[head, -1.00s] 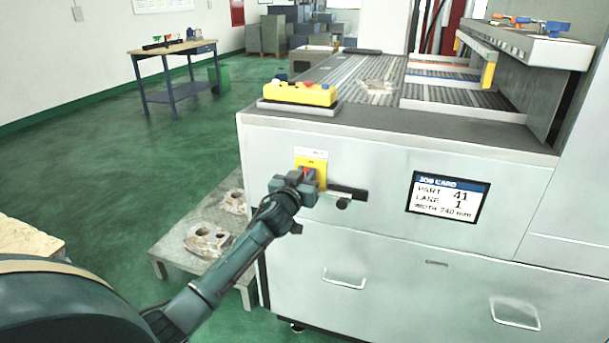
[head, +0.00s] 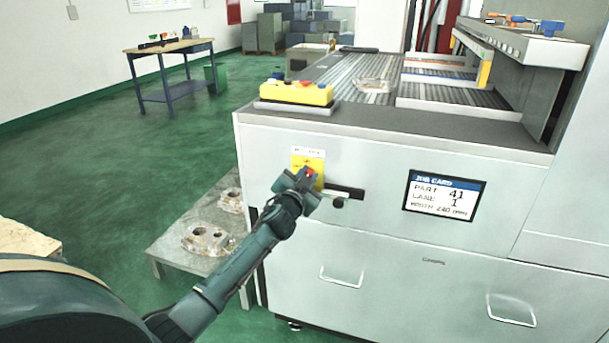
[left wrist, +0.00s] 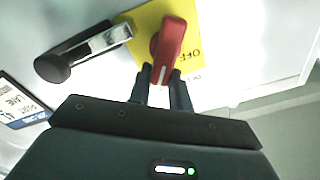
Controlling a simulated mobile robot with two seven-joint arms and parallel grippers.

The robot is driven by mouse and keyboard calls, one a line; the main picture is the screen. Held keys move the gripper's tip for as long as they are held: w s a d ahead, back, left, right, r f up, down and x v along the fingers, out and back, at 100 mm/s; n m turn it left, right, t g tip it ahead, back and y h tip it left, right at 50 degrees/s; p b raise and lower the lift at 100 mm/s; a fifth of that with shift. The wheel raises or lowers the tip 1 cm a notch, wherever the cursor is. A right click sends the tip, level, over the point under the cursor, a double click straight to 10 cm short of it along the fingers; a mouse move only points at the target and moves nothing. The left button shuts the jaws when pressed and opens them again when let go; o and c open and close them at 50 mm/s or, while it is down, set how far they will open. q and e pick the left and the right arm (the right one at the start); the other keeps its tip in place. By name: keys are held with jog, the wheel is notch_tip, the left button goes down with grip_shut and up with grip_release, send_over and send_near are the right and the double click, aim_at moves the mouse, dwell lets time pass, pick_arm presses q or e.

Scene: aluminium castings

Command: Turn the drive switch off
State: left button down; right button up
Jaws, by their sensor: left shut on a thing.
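The drive switch is a red rotary handle (left wrist: 169,46) on a yellow plate (left wrist: 197,62) marked OFF, on the front of the light grey machine. In the head view the yellow plate (head: 308,160) shows above my left gripper (head: 309,178), with a bit of red between the fingers. My left gripper (left wrist: 164,88) is shut on the red handle in the left wrist view. The handle stands slightly tilted there, with a white line on its end. My right gripper is not in view.
A black-ended lever handle (left wrist: 85,52) sits beside the switch. A job card display (head: 443,195) is to the right. A yellow button box (head: 297,93) stands on the machine top. Castings (head: 207,239) lie on a low grey table (head: 180,225).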

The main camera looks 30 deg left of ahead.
pick_arm(q)
jog(key=m, duration=0.3)
jog(key=f+m, duration=0.1)
jog(key=m, duration=0.3)
jog(key=d+f+m, duration=0.1)
jog(key=m, duration=0.3)
jog(key=shift+w+d+f, duration=0.1)
jog(key=shift+w+f, duration=0.05)
jog(key=shift+m, duration=0.3)
jog(key=c, duration=1.3)
grip_release()
jog(key=shift+f, duration=0.1)
jog(key=shift+f, duration=0.15)
